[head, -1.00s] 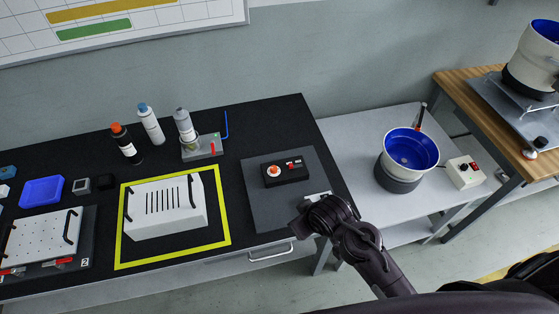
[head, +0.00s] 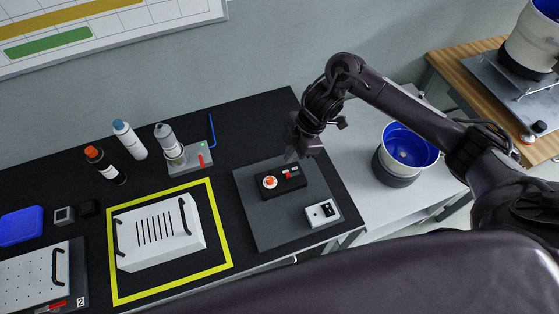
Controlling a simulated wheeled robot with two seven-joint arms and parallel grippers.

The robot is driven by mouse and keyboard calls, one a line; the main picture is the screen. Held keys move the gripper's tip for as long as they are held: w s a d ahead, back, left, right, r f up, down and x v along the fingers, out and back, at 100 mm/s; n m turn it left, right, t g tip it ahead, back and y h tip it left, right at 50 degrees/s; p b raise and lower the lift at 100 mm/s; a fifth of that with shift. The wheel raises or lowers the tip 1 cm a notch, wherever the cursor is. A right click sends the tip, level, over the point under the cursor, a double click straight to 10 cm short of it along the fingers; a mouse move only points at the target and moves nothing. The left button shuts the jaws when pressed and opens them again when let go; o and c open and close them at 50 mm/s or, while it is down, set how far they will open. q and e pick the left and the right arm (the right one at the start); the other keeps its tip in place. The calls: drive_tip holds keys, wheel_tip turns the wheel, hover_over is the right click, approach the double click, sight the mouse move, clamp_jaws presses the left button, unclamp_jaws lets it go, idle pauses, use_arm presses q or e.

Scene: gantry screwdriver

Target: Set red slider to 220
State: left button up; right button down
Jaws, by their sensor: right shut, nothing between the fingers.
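A black control box (head: 282,182) lies on a grey mat (head: 262,218) at the right end of the black table. It carries a round orange-and-white knob (head: 269,182) and small red parts (head: 291,172) to its right. These are too small for me to tell which is the red slider or to read a value. My right gripper (head: 291,156) is shut and empty, pointing down close to the back edge of the control box. I cannot tell whether it touches the box. My left gripper is not in view.
A small white box with black parts (head: 321,213) sits on the mat's front right. A grey fixture with a red lever (head: 200,160) and bottles (head: 130,140) stand behind left. A white slotted case (head: 158,235) lies inside a yellow outline.

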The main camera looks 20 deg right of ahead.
sight(280, 179)
drive_tip(key=shift+d+r, duration=0.35)
drive_tip(key=shift+d, duration=0.35)
drive_tip(key=x, duration=1)
drive_tip(key=shift+s+d+f, duration=0.1)
drive_tip(key=shift+s, duration=0.1)
